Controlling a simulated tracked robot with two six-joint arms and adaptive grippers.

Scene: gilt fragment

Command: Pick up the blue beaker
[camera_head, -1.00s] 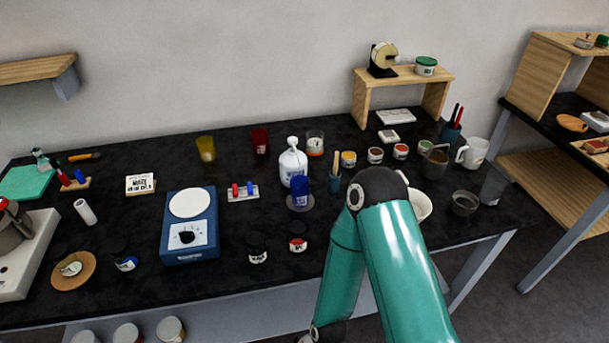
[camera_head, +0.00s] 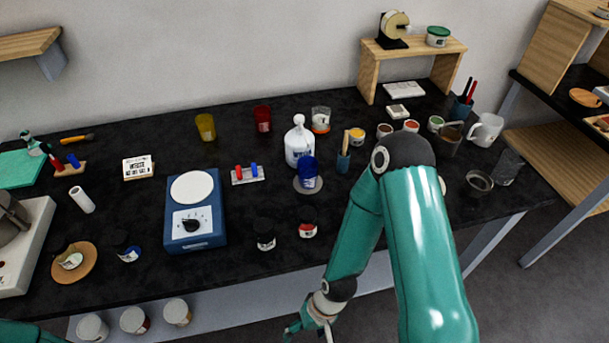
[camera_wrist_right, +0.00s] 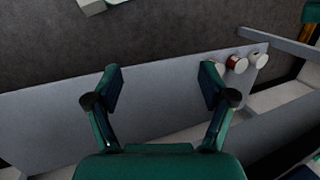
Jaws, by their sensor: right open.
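The blue beaker (camera_head: 308,171) stands upright on a round grey disc (camera_head: 309,186) near the middle of the black table in the head view. It is right in front of a white bottle (camera_head: 298,143). My right gripper (camera_head: 304,330) is low at the bottom edge of the head view, in front of the table and well below and nearer than the beaker. In the right wrist view its two fingers (camera_wrist_right: 160,90) are spread with nothing between them. The beaker is not in the wrist view. My left gripper is not seen; a bit of green arm shows at the bottom left.
A blue holder (camera_head: 343,159) is close on the right. Yellow (camera_head: 205,127) and red (camera_head: 262,118) beakers stand behind.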

